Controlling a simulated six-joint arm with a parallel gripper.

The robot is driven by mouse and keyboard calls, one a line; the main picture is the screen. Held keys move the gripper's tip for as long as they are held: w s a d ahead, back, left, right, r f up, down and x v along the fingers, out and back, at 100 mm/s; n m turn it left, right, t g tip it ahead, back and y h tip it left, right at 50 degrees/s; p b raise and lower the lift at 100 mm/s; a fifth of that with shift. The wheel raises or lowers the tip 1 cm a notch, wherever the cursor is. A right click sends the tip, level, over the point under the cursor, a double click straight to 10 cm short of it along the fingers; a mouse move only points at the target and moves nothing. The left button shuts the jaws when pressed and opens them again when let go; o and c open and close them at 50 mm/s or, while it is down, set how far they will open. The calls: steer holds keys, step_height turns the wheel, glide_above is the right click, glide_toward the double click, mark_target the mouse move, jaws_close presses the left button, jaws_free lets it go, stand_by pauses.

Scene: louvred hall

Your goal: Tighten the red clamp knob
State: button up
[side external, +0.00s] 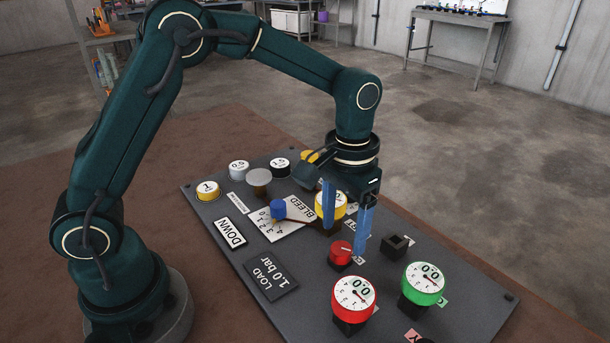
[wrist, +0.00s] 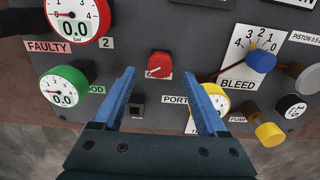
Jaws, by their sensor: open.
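The red clamp knob (side external: 341,252) is a small round knob low on the dark panel (side external: 222,260). In the wrist view my gripper (wrist: 159,75) has one finger on each side of the knob, with a clear gap to both. Nothing is held. I cannot tell how far the tips are above the panel.
A red-rimmed gauge (side external: 352,297) and a green-rimmed gauge (side external: 424,283) stand in front of the knob. A yellow gauge (wrist: 213,98) is close to the right finger in the wrist view. A blue lever knob (side external: 278,208) rises by the BLEED scale. A black square socket (side external: 397,245) stands nearby.

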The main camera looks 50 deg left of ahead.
mark_target(342, 248)
steer(key=shift+f, duration=2.8)
jaws_close()
